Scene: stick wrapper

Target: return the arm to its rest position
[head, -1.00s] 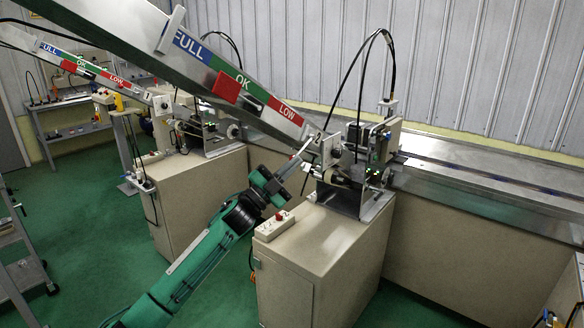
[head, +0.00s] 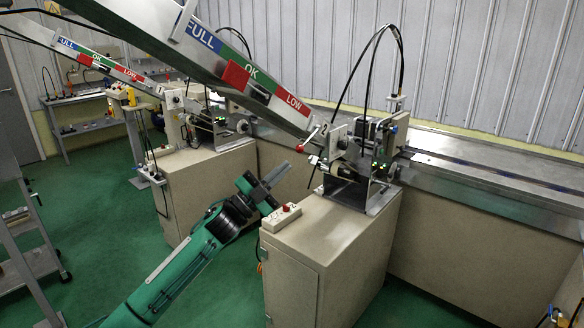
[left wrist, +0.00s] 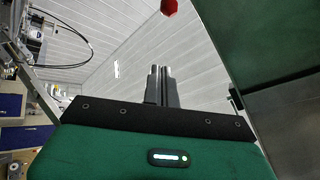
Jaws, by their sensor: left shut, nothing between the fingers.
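My left arm (head: 180,268) is green and comes in from the lower left in the head view. Its gripper (head: 279,172) is shut and empty, held in the air left of the near wrapper machine (head: 360,165) and apart from it. In the left wrist view the two fingers of my left gripper (left wrist: 160,72) are together with nothing between them. My right gripper is not in view.
The near machine stands on a beige cabinet (head: 325,250) with a socket box (head: 281,217) on its edge. A sloped chute (head: 235,72) marked FULL, OK and LOW hangs above my gripper. A red-knobbed lever (head: 300,147) is close by. Green floor (head: 110,220) is open at left.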

